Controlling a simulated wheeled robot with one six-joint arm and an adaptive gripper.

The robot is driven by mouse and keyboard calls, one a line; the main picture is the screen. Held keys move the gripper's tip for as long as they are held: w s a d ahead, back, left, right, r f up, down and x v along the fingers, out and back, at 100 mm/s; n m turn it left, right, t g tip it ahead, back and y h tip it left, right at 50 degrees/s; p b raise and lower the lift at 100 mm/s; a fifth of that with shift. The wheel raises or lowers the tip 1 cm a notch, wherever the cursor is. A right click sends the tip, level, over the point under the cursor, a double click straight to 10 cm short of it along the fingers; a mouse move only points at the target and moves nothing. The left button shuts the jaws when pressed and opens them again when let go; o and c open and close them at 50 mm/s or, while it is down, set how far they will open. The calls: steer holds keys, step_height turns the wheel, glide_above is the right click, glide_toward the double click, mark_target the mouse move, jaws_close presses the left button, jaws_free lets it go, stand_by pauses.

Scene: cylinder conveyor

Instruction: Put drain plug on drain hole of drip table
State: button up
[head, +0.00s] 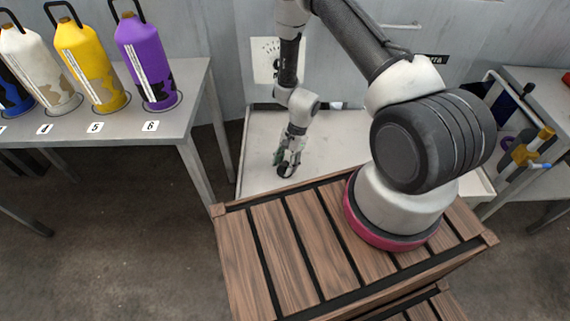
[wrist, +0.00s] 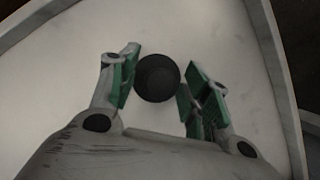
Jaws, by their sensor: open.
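The drip table (head: 345,150) is a pale shallow tray with a raised rim, behind my wooden-slatted base. Its pale surface (wrist: 50,75) and curved rim fill most of the wrist view. A dark round disc (wrist: 158,77), which looks like the drain plug, lies between my fingertips in the wrist view. It also shows as a small black shape under the fingers in the head view. My gripper (wrist: 158,88) is open, with green-padded fingers on either side of the disc and a visible gap at each side. I see no separate drain hole; it may be hidden under the disc.
A grey table (head: 180,110) at left holds several coloured bottles, including a purple one (head: 148,60) and a yellow one (head: 92,65). A wall stands behind the drip table. Another table with tools, including a yellow-handled one (head: 530,148), stands at right.

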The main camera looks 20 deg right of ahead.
steer(key=d+r+n+t, duration=0.1)
steer(key=d+r+n, duration=0.15)
steer(key=r, duration=1.05)
steer(key=d+r+n+t, duration=0.1)
steer(key=d+r+n, duration=0.15)
steer(key=r, duration=1.05)
steer(key=d+r+n+t, duration=0.1)
steer(key=d+r+n, duration=0.15)
steer(key=r, duration=1.15)
steer(key=s+d+r+n+t+h, duration=0.1)
steer(key=s+d+r+n+h, duration=0.1)
steer(key=s+r, duration=0.5)
steer(key=s+d+r+n+t+h, duration=0.2)
steer(key=s+d+r, duration=0.3)
steer(key=s+r, duration=0.3)
steer(key=s+n, duration=0.1)
steer(key=s, duration=0.3)
steer(key=shift+d, duration=0.2)
steer(key=shift+r, duration=0.1)
